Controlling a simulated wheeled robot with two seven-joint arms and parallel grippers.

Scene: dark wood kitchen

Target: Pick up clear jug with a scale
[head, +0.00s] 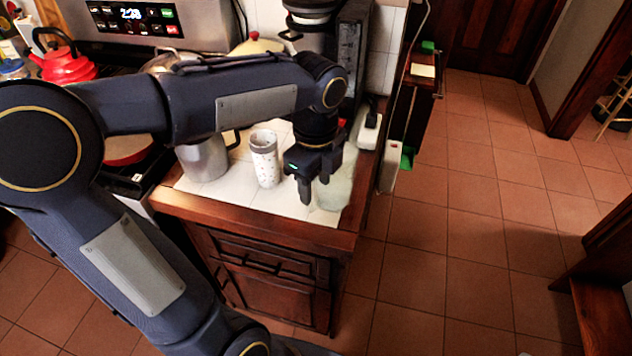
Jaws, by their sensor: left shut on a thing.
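The clear jug (334,192) stands near the right front corner of the white-tiled counter (275,203). It is see-through and faint, and its scale cannot be made out. My left gripper (316,193) reaches down from above at the jug's left side. Its fingers are shut on the jug, on its left part, and they hide some of it. The jug looks upright, at or close to the counter top. My right gripper does not show.
A speckled white cup (264,158) stands left of the gripper, with a grey metal pot (204,158) further left. A dark coffee machine (345,60) stands behind. A white power strip (370,130) lies at the right edge.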

